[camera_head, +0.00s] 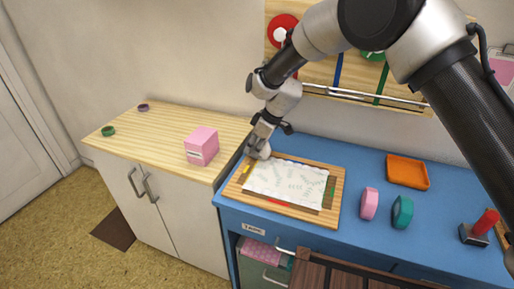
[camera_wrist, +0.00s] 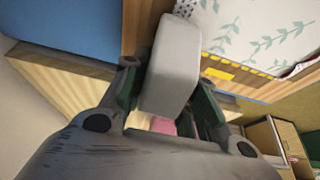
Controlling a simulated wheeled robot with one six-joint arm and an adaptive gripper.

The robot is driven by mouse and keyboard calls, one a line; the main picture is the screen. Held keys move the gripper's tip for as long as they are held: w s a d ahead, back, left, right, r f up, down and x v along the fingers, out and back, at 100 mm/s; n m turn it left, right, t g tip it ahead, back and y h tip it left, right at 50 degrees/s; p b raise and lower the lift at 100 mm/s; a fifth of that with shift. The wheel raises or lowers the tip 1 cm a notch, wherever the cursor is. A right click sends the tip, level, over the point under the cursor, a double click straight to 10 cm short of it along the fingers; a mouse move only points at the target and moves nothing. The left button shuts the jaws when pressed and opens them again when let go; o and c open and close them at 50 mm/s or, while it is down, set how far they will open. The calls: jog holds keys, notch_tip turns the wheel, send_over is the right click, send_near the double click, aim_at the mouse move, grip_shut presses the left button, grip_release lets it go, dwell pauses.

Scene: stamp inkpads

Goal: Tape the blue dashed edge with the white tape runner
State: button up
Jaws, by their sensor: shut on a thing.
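My gripper (camera_head: 262,140) is shut on the white tape runner (camera_wrist: 172,65), a pale rounded block that fills the middle of the wrist view. In the head view the runner (camera_head: 258,151) is at the back left corner of the wooden board (camera_head: 232,190), close to the paper. The leaf-patterned white paper (camera_head: 290,183) lies on the board; it also shows in the wrist view (camera_wrist: 260,30). I cannot clearly make out the blue dashed edge. Contact between runner and paper cannot be told.
A pink runner (camera_head: 369,203), a teal runner (camera_head: 402,212), an orange tray (camera_head: 407,172) and a red-handled stamp (camera_head: 485,222) stand right on the blue desk (camera_head: 340,240). A pink box (camera_head: 201,146) stands on the wooden counter (camera_head: 150,145) at left. A wall rises behind.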

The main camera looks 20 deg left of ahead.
jog(key=shift+r, duration=3.5)
